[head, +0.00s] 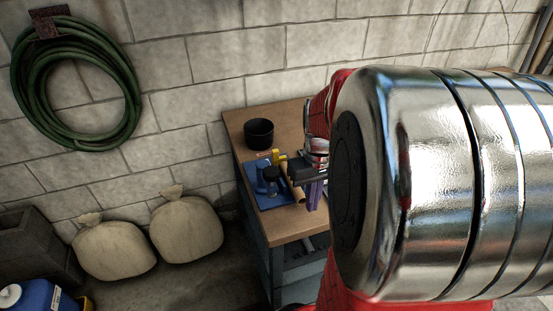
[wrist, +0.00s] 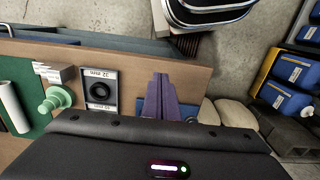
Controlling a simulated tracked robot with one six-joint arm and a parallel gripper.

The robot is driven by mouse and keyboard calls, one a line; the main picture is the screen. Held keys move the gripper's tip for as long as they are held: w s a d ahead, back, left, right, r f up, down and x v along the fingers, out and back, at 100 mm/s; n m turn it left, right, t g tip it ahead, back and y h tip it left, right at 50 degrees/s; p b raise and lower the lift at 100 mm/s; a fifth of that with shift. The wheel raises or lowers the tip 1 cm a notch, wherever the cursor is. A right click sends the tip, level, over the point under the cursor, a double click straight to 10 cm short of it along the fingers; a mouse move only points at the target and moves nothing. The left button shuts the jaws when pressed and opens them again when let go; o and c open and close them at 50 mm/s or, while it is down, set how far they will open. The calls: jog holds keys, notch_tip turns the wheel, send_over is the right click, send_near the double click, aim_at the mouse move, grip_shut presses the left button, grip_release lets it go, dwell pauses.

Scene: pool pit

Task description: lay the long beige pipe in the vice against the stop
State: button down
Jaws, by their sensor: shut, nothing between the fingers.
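In the head view a blue vice (head: 262,190) with a yellow part (head: 278,157) stands on the workbench. A tan tube (head: 293,186), seemingly the beige pipe, slants beside its right side. My arm hides part of this area, so I cannot tell whether the tube rests in the vice or touches a stop. My gripper (head: 314,195), with purple fingers, is just right of the tube, shut and empty. In the wrist view my gripper (wrist: 168,98) has its fingers together over the brown bench top. A bit of blue (wrist: 207,111) shows beside them.
The workbench (head: 240,128) carries a black pot (head: 259,134) at the back. Sacks (head: 187,228) lie on the floor.

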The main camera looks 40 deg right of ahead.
aim_at(301, 195)
notch_tip(301, 195, down, 4)
jog(key=shift+r, duration=0.1)
jog(key=shift+w+d+f, duration=0.1)
jog(key=shift+w+f, duration=0.1)
jog(key=shift+w, duration=0.05)
jog(key=shift+w+d, duration=0.25)
jog(key=shift+w, duration=0.6)
jog(key=shift+w+d, duration=0.25)
jog(key=shift+w, duration=0.6)
jog(key=shift+w, duration=0.1)
jog(key=shift+w+d, duration=0.2)
jog(key=shift+w, duration=0.4)
jog(key=shift+w+d, duration=0.15)
jog(key=shift+w, duration=0.45)
